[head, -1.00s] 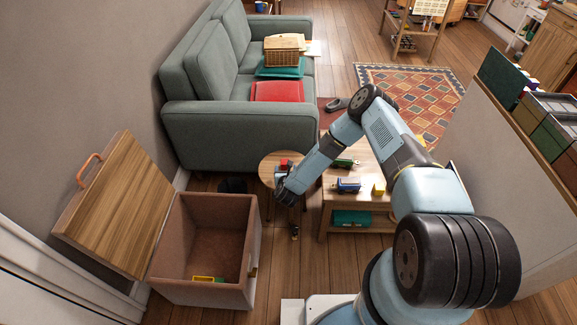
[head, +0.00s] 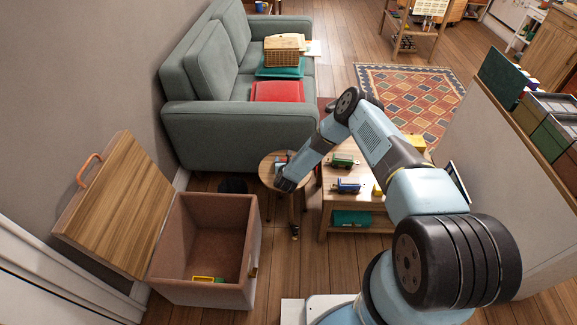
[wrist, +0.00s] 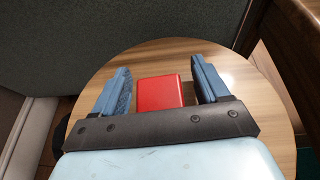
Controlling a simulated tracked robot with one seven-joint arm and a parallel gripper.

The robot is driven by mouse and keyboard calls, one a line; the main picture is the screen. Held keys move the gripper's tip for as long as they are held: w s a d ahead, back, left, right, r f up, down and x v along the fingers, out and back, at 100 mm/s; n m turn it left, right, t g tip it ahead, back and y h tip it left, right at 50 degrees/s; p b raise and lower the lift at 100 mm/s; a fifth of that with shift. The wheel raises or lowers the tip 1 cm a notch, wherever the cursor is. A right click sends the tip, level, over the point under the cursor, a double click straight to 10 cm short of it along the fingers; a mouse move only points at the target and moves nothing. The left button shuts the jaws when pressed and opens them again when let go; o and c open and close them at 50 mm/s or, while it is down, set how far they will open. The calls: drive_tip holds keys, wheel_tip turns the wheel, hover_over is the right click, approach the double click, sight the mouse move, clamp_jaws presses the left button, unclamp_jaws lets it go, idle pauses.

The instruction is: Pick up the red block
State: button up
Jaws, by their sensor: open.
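The red block (wrist: 160,92) lies on the round wooden stool top (wrist: 245,80) in the wrist view. My gripper (wrist: 160,84) is open, with one blue finger on each side of the block. Narrow gaps show between the block and both fingers, so they look apart from it. The block's near end is hidden behind the dark gripper body. In the head view my gripper (head: 281,170) is over the small round stool (head: 266,172). The block is mostly hidden by the gripper and arm there.
A grey sofa (head: 240,128) stands just behind the stool. A low wooden table (head: 372,205) with a blue toy train (head: 347,187) and a green one (head: 342,160) is to the right. An open box (head: 203,295) with a raised lid is front left.

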drive_tip(key=shift+c, duration=0.2)
drive_tip(key=c, duration=1)
drive_tip(key=shift+r, duration=0.15)
